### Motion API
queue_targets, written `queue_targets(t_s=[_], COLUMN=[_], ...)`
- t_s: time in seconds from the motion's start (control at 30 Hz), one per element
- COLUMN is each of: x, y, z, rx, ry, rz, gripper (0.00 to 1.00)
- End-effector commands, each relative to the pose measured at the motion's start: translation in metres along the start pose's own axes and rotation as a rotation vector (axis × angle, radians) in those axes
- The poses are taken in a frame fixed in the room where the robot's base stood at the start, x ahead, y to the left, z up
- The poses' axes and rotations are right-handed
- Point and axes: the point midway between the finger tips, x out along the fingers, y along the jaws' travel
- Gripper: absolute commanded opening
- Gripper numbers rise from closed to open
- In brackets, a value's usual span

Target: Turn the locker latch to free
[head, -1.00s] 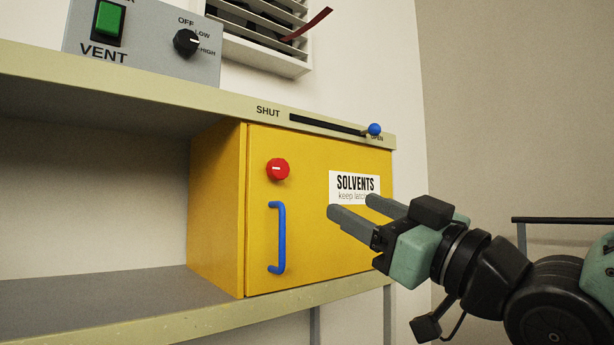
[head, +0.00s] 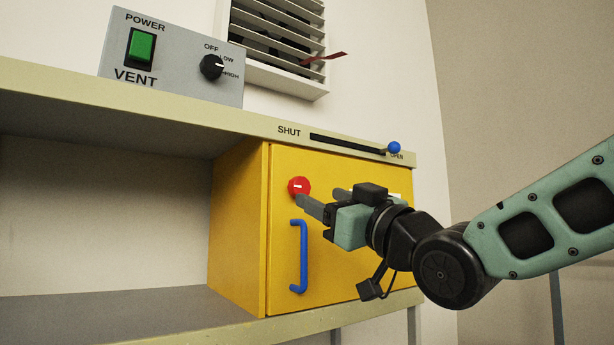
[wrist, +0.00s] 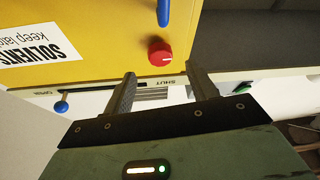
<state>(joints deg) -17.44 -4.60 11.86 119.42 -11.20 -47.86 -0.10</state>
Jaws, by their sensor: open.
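The locker latch is a round red knob (head: 298,187) with a white mark, on the yellow locker door (head: 345,260) above the blue handle (head: 303,257). Its white mark looks roughly horizontal in the head view. My gripper (head: 321,198) is open and empty in front of the door, just right of the knob in the head view, and hides most of the label. In the wrist view the red knob (wrist: 160,53) lies beyond the fingertips, roughly between them and apart from them. The open fingers (wrist: 165,82) hold nothing.
The locker stands under a shelf whose edge carries a slider with a blue ball (head: 394,148) at the OPEN end. A grey vent box (head: 175,60) with a green switch and black dial sits on top. The bay left of the locker is empty.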

Motion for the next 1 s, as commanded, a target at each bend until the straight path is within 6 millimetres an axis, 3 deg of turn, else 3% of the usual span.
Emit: queue_targets(t_s=[0.1,0.3,0.7,0.73,0.9,1.0], x=[0.026,0.049,0.056,0.056,0.056,0.056], y=[0.001,0.000,-0.001,-0.001,0.000,0.000], z=[-0.004,-0.003,0.000,0.000,0.000,0.000], rx=[0.002,0.000,-0.001,-0.001,-0.001,-0.001], ry=[-0.001,0.001,0.001,0.001,0.001,0.001], rz=[-0.002,-0.002,-0.001,-0.001,-0.001,-0.001], gripper=[0.57,0.57,0.57,0.55,0.13,0.13])
